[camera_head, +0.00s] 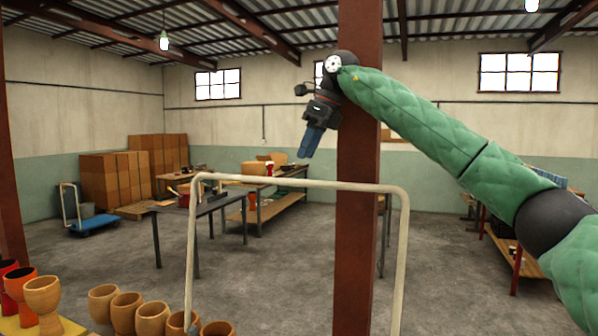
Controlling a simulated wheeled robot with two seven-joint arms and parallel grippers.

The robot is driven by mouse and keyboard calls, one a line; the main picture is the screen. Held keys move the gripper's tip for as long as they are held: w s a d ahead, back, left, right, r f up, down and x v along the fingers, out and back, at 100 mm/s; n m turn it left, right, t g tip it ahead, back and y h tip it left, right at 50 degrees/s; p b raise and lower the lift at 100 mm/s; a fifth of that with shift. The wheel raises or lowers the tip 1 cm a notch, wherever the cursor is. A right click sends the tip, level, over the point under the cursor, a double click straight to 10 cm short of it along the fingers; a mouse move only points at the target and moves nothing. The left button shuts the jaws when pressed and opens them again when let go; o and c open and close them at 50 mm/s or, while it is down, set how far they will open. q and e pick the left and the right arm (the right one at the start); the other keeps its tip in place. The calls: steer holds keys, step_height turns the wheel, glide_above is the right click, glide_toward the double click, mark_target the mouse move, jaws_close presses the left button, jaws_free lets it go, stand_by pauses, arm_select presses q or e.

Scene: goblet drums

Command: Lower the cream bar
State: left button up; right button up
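The cream bar (290,184) is a raised, rounded frame in the foreground. Its top runs level across the middle, and its two legs go down at the left and right. The lower ends of the legs are cut off or hidden. My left gripper is not in view.
A brown post (357,240) stands upright behind the bar. Wooden goblet drums (125,312) line the bottom left, with red and tan ones (43,300) beside them. A dark table (205,207) and a blue trolley (92,224) stand farther back. Grey floor lies open between.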

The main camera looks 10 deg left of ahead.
steer(key=x, duration=0.2)
steer(key=p+x, duration=0.2)
steer(key=x, duration=0.1)
steer(key=shift+w+a+f, duration=0.15)
steer(key=shift+w+f, duration=0.15)
steer(key=shift+s+a+f, duration=0.25)
steer(key=shift+s+f, duration=0.15)
steer(key=shift+f, duration=0.05)
steer(key=shift+w+f, duration=0.2)
steer(key=shift+w, duration=0.05)
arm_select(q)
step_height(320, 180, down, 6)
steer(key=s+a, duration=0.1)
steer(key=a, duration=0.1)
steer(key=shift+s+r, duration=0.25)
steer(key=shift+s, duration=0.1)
arm_select(e)
steer(key=shift+s, duration=0.1)
jaws_close()
